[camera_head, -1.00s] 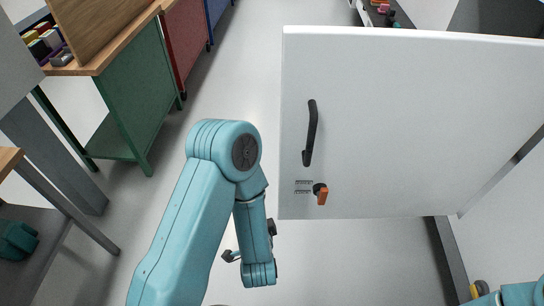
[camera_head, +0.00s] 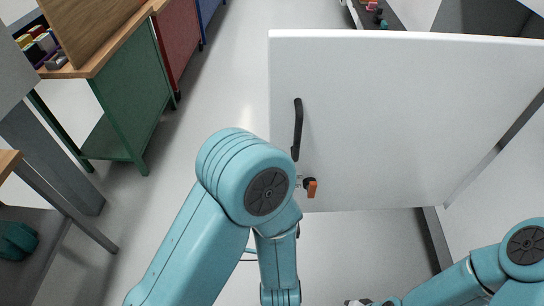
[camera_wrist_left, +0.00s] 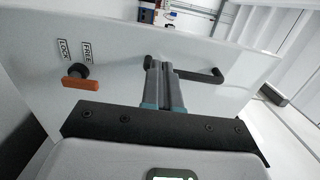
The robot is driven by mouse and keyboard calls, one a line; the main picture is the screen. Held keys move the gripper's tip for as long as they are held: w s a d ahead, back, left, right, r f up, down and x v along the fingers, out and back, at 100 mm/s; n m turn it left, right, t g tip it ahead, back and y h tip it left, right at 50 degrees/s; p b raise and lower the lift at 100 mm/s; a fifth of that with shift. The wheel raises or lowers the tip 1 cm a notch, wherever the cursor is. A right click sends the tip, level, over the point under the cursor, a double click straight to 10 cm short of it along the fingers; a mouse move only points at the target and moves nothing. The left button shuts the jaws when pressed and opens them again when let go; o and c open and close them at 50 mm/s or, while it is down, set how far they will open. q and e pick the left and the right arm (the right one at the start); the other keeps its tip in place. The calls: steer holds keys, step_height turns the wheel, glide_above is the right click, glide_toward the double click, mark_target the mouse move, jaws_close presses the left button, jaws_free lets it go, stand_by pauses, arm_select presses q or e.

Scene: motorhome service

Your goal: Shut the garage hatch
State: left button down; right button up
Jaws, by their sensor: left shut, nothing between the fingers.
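The garage hatch (camera_head: 400,120) is a white panel standing open, out from the white wall at right in the head view. It carries a black bar handle (camera_head: 298,130) and an orange-levered latch (camera_head: 311,188). In the left wrist view the hatch face (camera_wrist_left: 120,55) shows the handle (camera_wrist_left: 205,77), the orange lever (camera_wrist_left: 82,84) and LOCK and FREE labels; I cannot tell its setting. My left gripper (camera_wrist_left: 165,65) is shut and empty, its tips overlapping the handle in the picture; contact is unclear. My left arm hides it in the head view.
A green workbench (camera_head: 120,100) and a red cabinet (camera_head: 180,50) stand at left. A grey table leg (camera_head: 50,150) is nearer. Pale floor (camera_head: 225,85) is clear between the benches and the hatch. My right arm is at bottom right.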

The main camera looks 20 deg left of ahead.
arm_select(q)
steer(key=b+x, duration=0.2)
steer(key=x, duration=1.1)
arm_select(e)
steer(key=shift+f, duration=1.65)
arm_select(q)
steer(key=shift+w+a, duration=0.1)
steer(key=shift+a, duration=0.05)
